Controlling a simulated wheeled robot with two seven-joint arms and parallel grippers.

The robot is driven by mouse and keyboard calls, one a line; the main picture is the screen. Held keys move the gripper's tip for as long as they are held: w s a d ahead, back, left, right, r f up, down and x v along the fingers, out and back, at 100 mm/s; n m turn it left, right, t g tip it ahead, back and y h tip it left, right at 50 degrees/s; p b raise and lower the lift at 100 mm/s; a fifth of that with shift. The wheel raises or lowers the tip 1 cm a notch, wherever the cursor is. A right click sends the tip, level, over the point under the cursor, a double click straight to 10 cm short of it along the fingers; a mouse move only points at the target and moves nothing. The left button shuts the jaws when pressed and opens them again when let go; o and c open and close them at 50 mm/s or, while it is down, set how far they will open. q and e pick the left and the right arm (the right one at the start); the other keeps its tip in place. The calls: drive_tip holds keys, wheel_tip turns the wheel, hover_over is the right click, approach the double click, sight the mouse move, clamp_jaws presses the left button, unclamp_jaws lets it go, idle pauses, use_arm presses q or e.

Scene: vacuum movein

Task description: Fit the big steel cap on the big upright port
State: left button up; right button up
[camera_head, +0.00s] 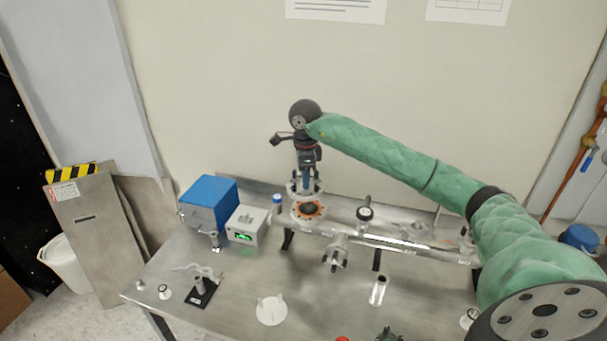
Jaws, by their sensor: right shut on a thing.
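My right arm, in a green sleeve, comes in from the right, and its gripper (306,178) points down above the workbench. It is shut on a steel cap (293,188), which is partly hidden by the fingers. The big upright port (311,211) is a round steel flange with a copper-orange ring and a dark opening. The cap shows just above the port's far side in the picture; the port's opening is uncovered. I cannot tell the exact height gap between them. My left gripper is not in view.
The steel bench (220,318) holds a blue box (208,204) and a small meter with a green display (246,227) left of the port. A steel pipe with side fittings (390,243) runs right. A white disc (271,311) lies in front. The bench's front middle has free room.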

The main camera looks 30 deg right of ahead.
drive_tip(key=shift+d+r+n, duration=0.1)
drive_tip(key=shift+d+n, duration=0.25)
drive_tip(key=shift+n, duration=0.25)
drive_tip(key=shift+s+d+n, duration=0.1)
drive_tip(key=shift+d+n, duration=0.05)
drive_tip(key=shift+n, duration=0.35)
drive_tip(key=shift+s+n, duration=0.1)
drive_tip(key=shift+n, duration=1.1)
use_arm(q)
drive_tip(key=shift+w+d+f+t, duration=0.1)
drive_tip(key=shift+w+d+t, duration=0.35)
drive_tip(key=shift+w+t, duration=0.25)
use_arm(e)
drive_tip(key=shift+n, duration=0.6)
